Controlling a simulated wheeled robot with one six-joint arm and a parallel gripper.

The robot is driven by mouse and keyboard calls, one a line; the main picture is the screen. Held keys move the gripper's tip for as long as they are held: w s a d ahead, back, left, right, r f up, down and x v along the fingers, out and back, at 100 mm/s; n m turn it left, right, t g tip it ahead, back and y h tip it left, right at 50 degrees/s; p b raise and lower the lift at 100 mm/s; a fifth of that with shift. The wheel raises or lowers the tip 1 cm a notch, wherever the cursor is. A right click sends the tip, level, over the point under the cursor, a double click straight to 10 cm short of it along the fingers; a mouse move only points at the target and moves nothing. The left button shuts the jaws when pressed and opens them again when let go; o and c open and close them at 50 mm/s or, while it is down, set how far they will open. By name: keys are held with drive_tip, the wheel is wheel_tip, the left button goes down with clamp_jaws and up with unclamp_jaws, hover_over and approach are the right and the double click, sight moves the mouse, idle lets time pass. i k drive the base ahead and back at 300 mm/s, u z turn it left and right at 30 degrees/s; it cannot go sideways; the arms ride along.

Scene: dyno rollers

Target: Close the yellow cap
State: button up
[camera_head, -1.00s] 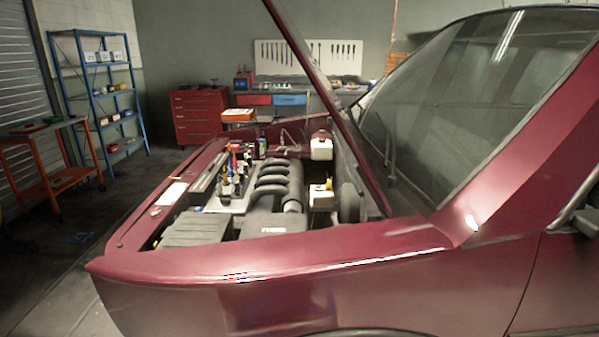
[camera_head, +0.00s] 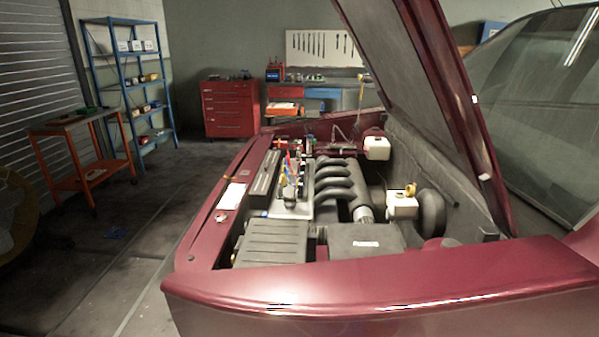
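The yellow cap (camera_head: 410,189) shows at the top of a white reservoir (camera_head: 403,207) in the right part of the engine bay. It looks raised or tilted at the reservoir's top, but it is too small to tell whether it is open. The reservoir stands between the dark engine manifold (camera_head: 342,180) and a round black part (camera_head: 431,213). My gripper and arm are not in view.
The dark red car's front fender (camera_head: 380,287) lies between me and the engine bay. The raised hood (camera_head: 415,85) slants over its right side. A second white tank (camera_head: 377,148) stands farther back. An orange cart (camera_head: 75,128) stands left; the floor (camera_head: 120,255) between is mostly clear.

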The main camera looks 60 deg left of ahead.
sight(410, 191)
drive_tip(key=u, duration=1.75)
drive_tip(key=i, duration=1)
